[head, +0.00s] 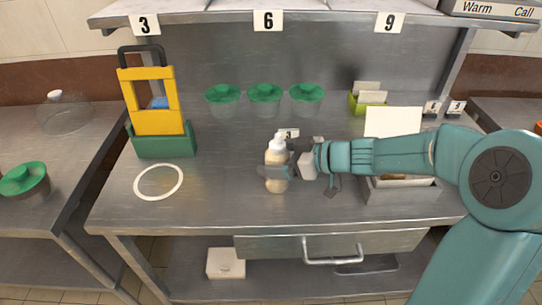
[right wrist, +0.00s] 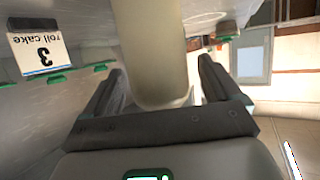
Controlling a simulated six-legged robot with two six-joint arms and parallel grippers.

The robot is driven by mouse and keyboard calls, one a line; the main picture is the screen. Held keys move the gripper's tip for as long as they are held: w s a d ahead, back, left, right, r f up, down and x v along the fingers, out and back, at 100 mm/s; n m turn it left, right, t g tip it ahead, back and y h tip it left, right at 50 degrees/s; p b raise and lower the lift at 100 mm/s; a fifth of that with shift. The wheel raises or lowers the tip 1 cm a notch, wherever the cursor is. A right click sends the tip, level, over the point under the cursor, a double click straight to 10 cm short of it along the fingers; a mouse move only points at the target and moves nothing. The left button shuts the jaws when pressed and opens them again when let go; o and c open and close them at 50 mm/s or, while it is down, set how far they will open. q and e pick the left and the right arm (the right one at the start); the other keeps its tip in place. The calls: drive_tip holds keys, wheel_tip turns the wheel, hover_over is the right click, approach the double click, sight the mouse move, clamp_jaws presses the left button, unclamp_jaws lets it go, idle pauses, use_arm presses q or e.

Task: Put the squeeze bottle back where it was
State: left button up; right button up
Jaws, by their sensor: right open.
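The squeeze bottle (head: 276,155), pale tan with a white cap, stands upright on the steel counter near its middle. My right gripper (head: 275,172) reaches in from the right at the bottle's lower body. In the right wrist view, the bottle (right wrist: 152,50) is between the two spread fingers of my right gripper (right wrist: 160,85), with a gap visible at least on the right side. The right gripper is open. A white ring (head: 137,183) lies flat on the counter to the left, with bare counter inside it. My left gripper is not in view.
A yellow and green caddy (head: 157,100) stands behind the ring. Several green-lidded tubs (head: 264,93) line the back. A grey tray (head: 402,192) with a white card (head: 393,121) is at right, behind my arm. The counter between ring and bottle is clear.

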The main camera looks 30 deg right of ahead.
drive_tip(key=p+v, duration=0.1)
drive_tip(key=v, duration=0.9)
drive_tip(key=shift+p, duration=0.4)
drive_tip(key=shift+s, duration=0.15)
